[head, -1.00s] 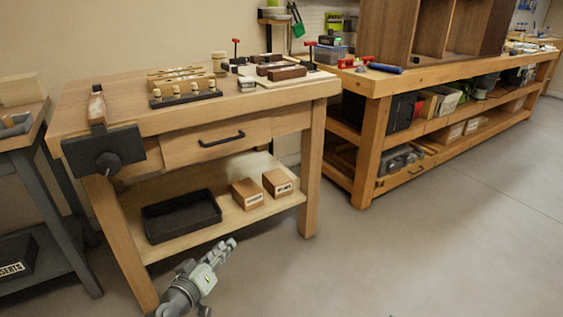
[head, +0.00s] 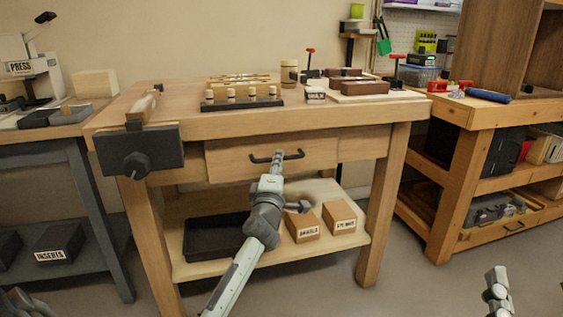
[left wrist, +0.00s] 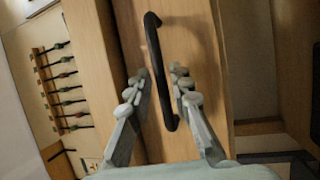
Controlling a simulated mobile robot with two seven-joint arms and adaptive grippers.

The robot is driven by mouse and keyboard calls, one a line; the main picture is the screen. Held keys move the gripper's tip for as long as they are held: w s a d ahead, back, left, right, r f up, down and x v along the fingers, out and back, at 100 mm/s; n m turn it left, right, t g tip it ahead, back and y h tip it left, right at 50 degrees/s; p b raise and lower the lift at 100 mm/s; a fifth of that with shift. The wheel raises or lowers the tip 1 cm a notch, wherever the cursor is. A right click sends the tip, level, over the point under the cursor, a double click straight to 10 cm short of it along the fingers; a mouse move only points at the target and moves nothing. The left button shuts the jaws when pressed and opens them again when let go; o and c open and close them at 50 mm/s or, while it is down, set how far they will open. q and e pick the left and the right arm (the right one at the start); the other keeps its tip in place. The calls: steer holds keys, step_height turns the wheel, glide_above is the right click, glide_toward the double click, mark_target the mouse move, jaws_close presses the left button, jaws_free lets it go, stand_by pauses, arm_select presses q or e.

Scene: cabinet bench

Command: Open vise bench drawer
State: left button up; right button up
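The vise bench (head: 352,122) is a wooden workbench with a dark vise (head: 139,151) at its left front corner. Its drawer (head: 229,159) has a wooden front and a black bar handle (head: 261,160); the drawer looks closed. My left gripper (head: 279,156) is at the handle and covers part of it. In the left wrist view the handle (left wrist: 157,60) runs between the spread fingers of the left gripper (left wrist: 158,86), which are apart on both sides of it. Whether they touch it is unclear. My right gripper (head: 497,280) is low at the right, over the floor, too small to read.
The lower shelf holds a black tray (head: 215,236) and two labelled boxes (head: 303,226) (head: 339,217). A dark side table (head: 50,150) stands at the left and another workbench (head: 478,112) at the right. The floor (head: 330,285) in front is clear.

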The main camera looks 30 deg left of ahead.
arm_select(q)
steer(key=shift+x, duration=1)
steer(key=shift+c, duration=0.6)
jaws_close()
steer(key=shift+d, duration=0.1)
